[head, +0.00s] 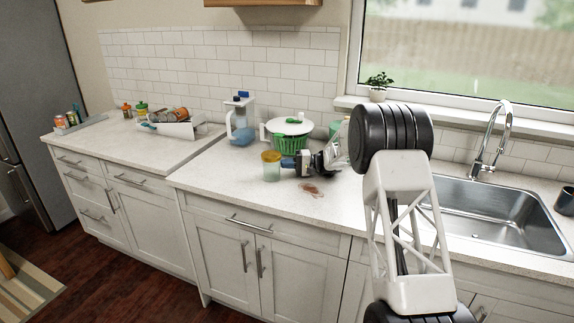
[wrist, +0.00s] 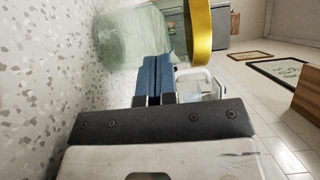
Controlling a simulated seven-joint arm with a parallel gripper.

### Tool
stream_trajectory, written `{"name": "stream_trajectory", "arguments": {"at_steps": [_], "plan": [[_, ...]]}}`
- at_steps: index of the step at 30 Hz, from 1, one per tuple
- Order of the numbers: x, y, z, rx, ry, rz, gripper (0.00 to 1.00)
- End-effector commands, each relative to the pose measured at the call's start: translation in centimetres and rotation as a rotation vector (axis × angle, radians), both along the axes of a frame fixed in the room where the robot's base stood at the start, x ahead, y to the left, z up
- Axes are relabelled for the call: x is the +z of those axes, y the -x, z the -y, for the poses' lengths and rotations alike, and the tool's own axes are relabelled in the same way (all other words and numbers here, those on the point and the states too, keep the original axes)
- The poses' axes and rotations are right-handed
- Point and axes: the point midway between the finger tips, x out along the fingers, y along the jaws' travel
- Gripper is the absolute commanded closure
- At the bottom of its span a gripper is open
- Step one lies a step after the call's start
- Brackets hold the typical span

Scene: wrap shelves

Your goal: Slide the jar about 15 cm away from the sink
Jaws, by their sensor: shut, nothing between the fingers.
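The jar (head: 271,171) is clear greenish glass with a yellow lid and stands upright on the counter, left of the sink (head: 497,215). It also shows at the top of the wrist view (wrist: 135,42), with its yellow lid to the right. My gripper (head: 285,167) is low over the counter on the jar's sink side, pointing at it. Its two blue fingers (wrist: 155,75) are shut together with nothing between them. The fingertips are at or very near the jar's side; I cannot tell whether they touch.
A green colander (head: 291,145) and a pitcher with blue parts (head: 240,122) stand behind the jar. A brown stain (head: 311,190) lies on the counter in front of my gripper. The counter (head: 222,178) left of the jar is clear. A white rack (head: 180,128) stands farther left.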

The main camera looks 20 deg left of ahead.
Motion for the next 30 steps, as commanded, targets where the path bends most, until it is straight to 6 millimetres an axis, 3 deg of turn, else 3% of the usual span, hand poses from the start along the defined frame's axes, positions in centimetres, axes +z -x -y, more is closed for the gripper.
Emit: {"name": "stream_trajectory", "arguments": {"at_steps": [12,30], "plan": [[0.0,2.4,-0.8,0.0,0.0,0.0,1.0],[0.0,2.3,-0.5,0.0,0.0,0.001,1.0]]}}
